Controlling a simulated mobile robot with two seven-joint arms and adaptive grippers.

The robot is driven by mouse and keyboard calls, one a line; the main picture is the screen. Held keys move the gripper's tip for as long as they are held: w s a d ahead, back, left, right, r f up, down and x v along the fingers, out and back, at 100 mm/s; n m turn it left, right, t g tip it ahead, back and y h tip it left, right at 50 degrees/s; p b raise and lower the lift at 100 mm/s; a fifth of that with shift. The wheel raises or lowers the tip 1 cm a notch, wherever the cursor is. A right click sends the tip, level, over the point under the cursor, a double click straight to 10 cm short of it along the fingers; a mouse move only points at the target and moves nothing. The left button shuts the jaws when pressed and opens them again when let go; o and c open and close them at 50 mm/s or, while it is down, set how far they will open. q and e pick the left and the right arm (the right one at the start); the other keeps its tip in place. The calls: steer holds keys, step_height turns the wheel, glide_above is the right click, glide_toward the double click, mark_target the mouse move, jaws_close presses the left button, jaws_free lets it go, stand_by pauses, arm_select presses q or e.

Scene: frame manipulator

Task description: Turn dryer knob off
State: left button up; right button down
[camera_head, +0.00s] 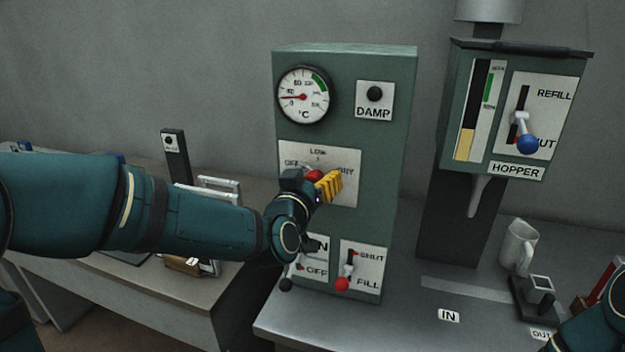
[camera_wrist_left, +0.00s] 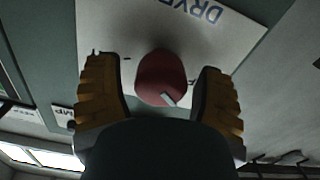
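The dryer knob is a round red knob (camera_head: 314,174) on a pale plate (camera_head: 347,194) of the green machine, with OFF at the plate's left and LOW at its top. My left gripper (camera_head: 328,185) is in front of it and hides part of it. In the left wrist view the red knob (camera_wrist_left: 162,78) sits between the spread yellow fingers of my left gripper (camera_wrist_left: 158,82), with a gap on both sides. A white mark shows on the knob's edge. I cannot tell which label it points to. My right gripper is out of view.
The green machine (camera_head: 398,150) also has a dial (camera_head: 304,96), a DAMP button (camera_head: 375,94) and two levers below, one with a red tip (camera_head: 342,284). A hopper box (camera_head: 459,90), a mug (camera_head: 518,245) and a small device (camera_head: 540,290) stand at the right.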

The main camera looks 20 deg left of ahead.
arm_select(q)
steer(key=c, duration=0.9)
steer(key=n+b, duration=0.2)
steer(key=b, duration=0.1)
steer(key=shift+f, duration=0.15)
steer(key=shift+n+b, duration=0.4)
steer(key=shift+n, duration=0.2)
steer(key=shift+r, duration=0.2)
steer(key=o, duration=1.2)
